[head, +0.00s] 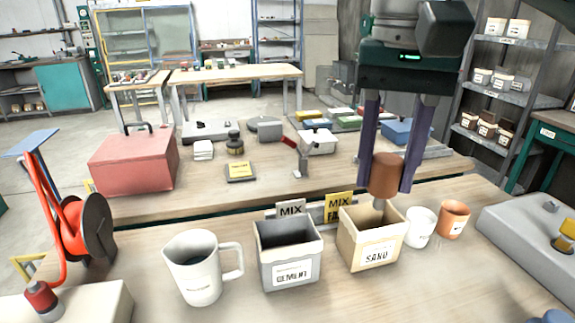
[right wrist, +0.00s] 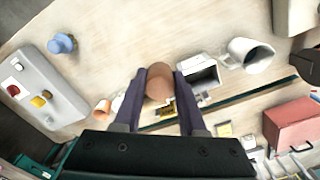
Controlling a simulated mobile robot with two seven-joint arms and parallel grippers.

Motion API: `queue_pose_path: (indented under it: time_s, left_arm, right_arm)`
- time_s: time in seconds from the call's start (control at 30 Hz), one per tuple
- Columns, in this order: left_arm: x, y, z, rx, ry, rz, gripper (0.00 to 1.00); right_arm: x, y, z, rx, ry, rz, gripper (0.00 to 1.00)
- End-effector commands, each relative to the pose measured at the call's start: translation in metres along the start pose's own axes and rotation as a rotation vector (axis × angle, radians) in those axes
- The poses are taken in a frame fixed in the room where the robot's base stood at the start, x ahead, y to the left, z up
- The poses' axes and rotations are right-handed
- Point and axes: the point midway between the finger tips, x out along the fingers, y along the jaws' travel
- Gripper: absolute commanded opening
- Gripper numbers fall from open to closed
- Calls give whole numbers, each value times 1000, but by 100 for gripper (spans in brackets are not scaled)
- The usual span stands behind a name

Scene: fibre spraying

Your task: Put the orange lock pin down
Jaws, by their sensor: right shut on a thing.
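The orange lock pin (head: 386,173) has a brown-orange cylindrical head with a short grey shaft below it. My right gripper (head: 390,187) is shut on its head, one dark finger on each side. It holds the pin upright over the cream SAND bin (head: 372,252). The shaft's tip shows in front of the bin's back rim; I cannot tell whether it is inside. In the right wrist view the pin's head (right wrist: 159,84) sits between the fingertips. My left gripper is not in view.
A grey CEMENT bin (head: 289,272) and a white mug (head: 197,268) stand to the left. A white cup (head: 420,227) and an orange cup (head: 453,220) stand close right. A grey panel (head: 535,240) lies farther right. Bare tabletop lies in front of the bins.

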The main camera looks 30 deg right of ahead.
Motion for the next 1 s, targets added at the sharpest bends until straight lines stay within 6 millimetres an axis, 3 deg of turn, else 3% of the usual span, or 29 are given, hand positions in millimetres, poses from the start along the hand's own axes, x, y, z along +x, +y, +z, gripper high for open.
queue_pose_path:
  time_s: [0.03,0.2,0.3,0.47,0.57,1.0]
  left_arm:
    - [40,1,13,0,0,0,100]
    - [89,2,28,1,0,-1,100]
    - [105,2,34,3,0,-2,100]
    - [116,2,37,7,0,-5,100]
    - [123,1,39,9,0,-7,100]
    - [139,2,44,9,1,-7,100]
  right_arm:
    - [34,-1,-6,43,2,-3,0]
    - [65,-2,-20,167,1,-3,0]
    - [74,-2,-25,215,1,-1,0]
    - [81,-1,-28,253,0,0,0]
    - [97,-1,-28,258,-2,3,0]
    - [214,0,-28,257,0,5,0]
